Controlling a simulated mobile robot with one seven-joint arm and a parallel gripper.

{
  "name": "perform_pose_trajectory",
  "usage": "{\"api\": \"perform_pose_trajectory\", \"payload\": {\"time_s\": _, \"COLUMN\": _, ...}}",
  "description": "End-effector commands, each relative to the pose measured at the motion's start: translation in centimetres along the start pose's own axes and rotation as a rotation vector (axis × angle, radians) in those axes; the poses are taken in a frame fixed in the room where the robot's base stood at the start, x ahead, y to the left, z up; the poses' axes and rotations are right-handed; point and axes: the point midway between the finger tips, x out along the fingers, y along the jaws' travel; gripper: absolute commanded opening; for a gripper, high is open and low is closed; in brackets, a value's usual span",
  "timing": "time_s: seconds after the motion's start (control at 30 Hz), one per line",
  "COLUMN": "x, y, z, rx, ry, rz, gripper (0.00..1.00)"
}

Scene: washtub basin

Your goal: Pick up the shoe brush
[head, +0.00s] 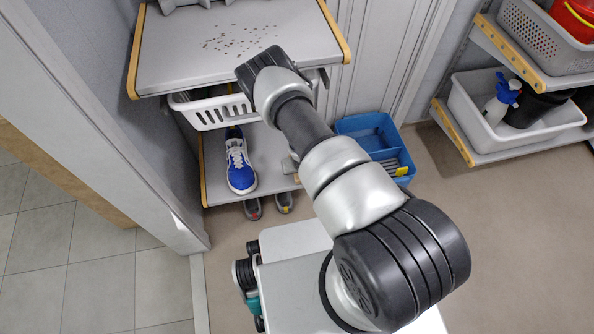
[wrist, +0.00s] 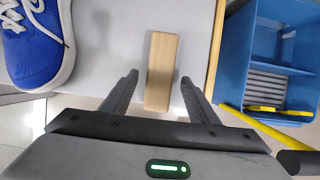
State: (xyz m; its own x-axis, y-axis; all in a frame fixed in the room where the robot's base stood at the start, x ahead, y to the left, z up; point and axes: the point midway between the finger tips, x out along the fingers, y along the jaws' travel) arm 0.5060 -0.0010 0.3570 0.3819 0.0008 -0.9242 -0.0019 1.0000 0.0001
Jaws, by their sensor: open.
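The shoe brush (wrist: 162,50) shows in the wrist view as a plain light-wood block on the grey shelf, its long side running away from my gripper. My gripper (wrist: 160,78) is open and empty. One finger is on each side of the brush's near part, with a gap on both sides. I cannot tell how high the fingers are above the shelf. Any bristles are hidden beneath the wood. In the head view my arm reaches over the shelf and hides most of that spot.
A blue shoe (head: 240,168) stands left of the brush on the lower shelf (head: 222,190). A blue crate (head: 372,130) stands right of it. A white basket (head: 217,110) hangs under the upper shelf (head: 180,55), close to my arm. Grey shoes (head: 253,208) are below.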

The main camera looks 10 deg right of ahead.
Motion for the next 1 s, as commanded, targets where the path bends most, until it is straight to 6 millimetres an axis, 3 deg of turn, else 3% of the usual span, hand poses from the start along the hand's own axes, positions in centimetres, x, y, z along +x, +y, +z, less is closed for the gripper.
{"api": "perform_pose_trajectory", "payload": {"time_s": 0.13, "x": 1.83, "y": 0.07, "z": -0.01, "rx": 0.001, "ry": -0.001, "rz": 0.001, "gripper": 0.55}}
{"api": "perform_pose_trajectory", "payload": {"time_s": 0.4, "x": 1.93, "y": 0.07, "z": 0.04, "rx": 0.000, "ry": 0.000, "rz": 0.000, "gripper": 0.55}}
{"api": "perform_pose_trajectory", "payload": {"time_s": 0.7, "x": 1.91, "y": 0.07, "z": 0.07, "rx": 0.000, "ry": -0.001, "rz": 0.000, "gripper": 0.05}}
{"api": "perform_pose_trajectory", "payload": {"time_s": 1.0, "x": 1.79, "y": 0.15, "z": 0.24, "rx": 0.000, "ry": -0.001, "rz": 0.000, "gripper": 0.05}}
